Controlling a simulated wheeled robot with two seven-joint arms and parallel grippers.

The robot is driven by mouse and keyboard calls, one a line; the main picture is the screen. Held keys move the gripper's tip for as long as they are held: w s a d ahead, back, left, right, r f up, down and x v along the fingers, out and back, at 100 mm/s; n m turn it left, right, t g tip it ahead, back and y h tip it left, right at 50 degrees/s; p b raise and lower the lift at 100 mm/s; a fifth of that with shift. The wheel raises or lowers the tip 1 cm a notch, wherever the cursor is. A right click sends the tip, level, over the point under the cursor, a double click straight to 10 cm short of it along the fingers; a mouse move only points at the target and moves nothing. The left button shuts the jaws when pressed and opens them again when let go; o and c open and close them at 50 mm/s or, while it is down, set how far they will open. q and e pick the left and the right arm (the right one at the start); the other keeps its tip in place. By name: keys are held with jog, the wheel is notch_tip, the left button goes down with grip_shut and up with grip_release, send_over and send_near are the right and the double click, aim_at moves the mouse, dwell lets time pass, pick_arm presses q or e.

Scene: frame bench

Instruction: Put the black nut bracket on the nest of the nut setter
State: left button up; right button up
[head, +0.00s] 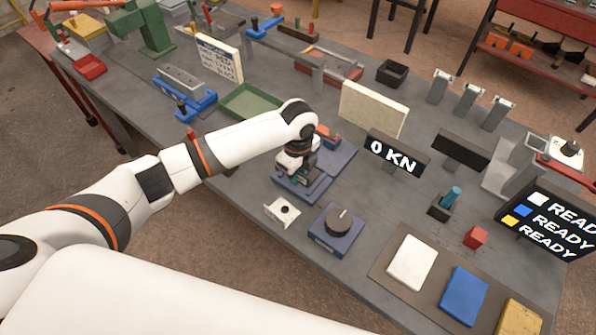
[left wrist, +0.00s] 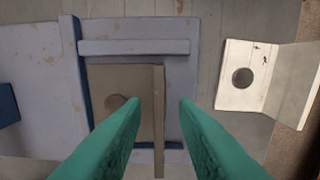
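In the left wrist view, a dark grey-brown bracket (left wrist: 105,82) with a round hole and a thin raised flange lies against the rails of a blue-grey fixture (left wrist: 180,70); it looks like the black nut bracket. My left gripper (left wrist: 160,103) is open above it. Its green fingers stand on either side of the flange, with gaps visible. In the head view my left gripper (head: 297,179) is low over the blue base (head: 335,160), which appears to be the nut setter's; the gripper and arm hide the bracket there. My right gripper is not in view.
A white bracket (head: 283,210) with a hole lies close beside the blue base, also in the left wrist view (left wrist: 240,85). A blue dial box (head: 338,226), a cream panel (head: 373,108) and a "0 KN" display (head: 397,154) stand nearby. A green tray (head: 252,101) is behind the arm.

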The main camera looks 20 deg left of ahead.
pick_arm(q)
notch_tip(320, 180, up, 12)
jog(key=b, duration=0.1)
jog(key=shift+b, duration=0.4)
jog(key=shift+d, duration=0.1)
